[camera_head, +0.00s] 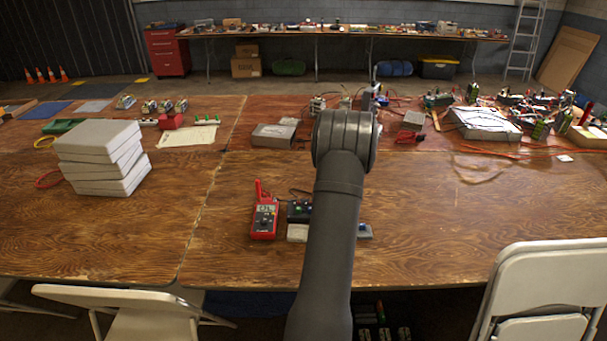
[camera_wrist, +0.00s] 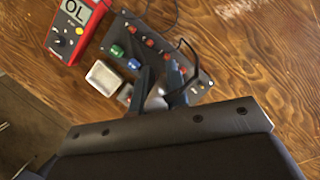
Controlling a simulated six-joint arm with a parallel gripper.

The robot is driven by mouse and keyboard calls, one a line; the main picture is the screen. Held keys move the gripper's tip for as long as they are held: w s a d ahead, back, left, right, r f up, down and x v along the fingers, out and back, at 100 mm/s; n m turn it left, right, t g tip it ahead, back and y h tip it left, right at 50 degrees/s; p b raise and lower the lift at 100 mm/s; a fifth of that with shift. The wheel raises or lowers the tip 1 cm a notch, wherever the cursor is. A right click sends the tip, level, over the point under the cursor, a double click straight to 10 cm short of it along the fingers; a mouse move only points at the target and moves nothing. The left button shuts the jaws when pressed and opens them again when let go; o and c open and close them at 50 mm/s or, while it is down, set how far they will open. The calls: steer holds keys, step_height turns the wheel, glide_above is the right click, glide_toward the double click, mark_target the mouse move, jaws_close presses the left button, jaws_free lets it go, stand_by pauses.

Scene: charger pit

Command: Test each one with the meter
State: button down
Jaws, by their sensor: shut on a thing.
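The red meter (camera_head: 265,217) lies on the front table, left of my arm. In the wrist view the meter (camera_wrist: 75,28) reads "OL". A dark panel (camera_head: 298,211) with coloured posts lies to its right; in the wrist view the panel (camera_wrist: 158,48) shows red, green and blue posts and a black lead running across it. A pale grey block (camera_wrist: 103,77) sits by the panel's near edge. My gripper (camera_wrist: 163,93) is low over the panel's near side, its fingers around a small pale thing (camera_wrist: 154,101), mostly hidden. Which item it is I cannot tell. My arm hides the gripper in the head view.
A stack of grey cases (camera_head: 100,160) stands on the left table. Chargers and boards crowd the back right, with an orange cable (camera_head: 530,153). A red block (camera_head: 171,121) and papers (camera_head: 188,136) lie back left. Folding chairs (camera_head: 545,285) stand in front. The table's front middle left is clear.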

steer(key=w+d+f+m, duration=0.2)
steer(key=d+m, duration=0.1)
steer(key=d, duration=0.5)
steer(key=shift+t+h, duration=0.3)
steer(key=shift+h, duration=0.1)
steer(key=shift+s+d+f, duration=0.1)
steer(key=shift+s+f, duration=0.05)
steer(key=shift+f, duration=2.65)
steer(key=shift+f, duration=0.95)
steer(key=c, duration=1)
jaws_free()
steer(key=shift+r, duration=0.1)
steer(key=shift+r, duration=3.7)
